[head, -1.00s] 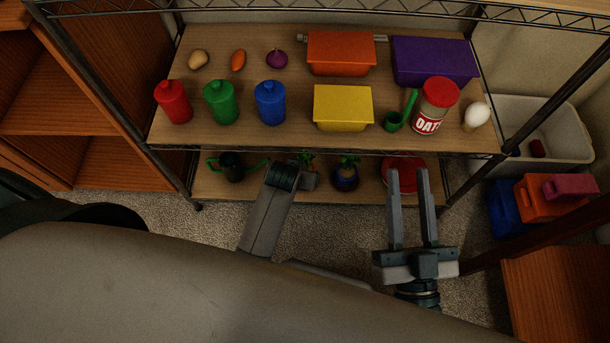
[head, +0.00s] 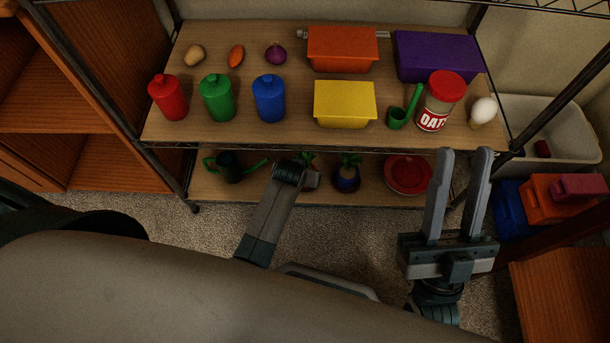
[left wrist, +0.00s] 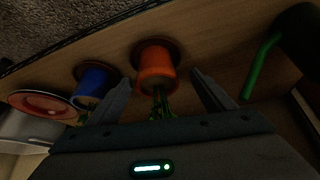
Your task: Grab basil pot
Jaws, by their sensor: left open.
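In the left wrist view an orange pot (left wrist: 156,66) with a green leafy plant (left wrist: 160,103) stands on the wooden lower shelf. My left gripper (left wrist: 162,77) is open, with a finger on each side of the pot; I see no contact. A blue pot (left wrist: 93,80) with a plant is to its left. In the head view the blue pot (head: 347,179) shows on the lower shelf, and the pot beside it is mostly hidden by my left arm. Which plant is basil I cannot tell for certain. My right gripper (head: 464,153) is open and empty in front of the shelf.
A red dish (head: 408,174) and a dark watering can with green spout (head: 231,168) flank the pots. The upper shelf (head: 185,140) above holds bottles, bins and food. A white tub (head: 560,157) and coloured bins (head: 545,203) stand at the right.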

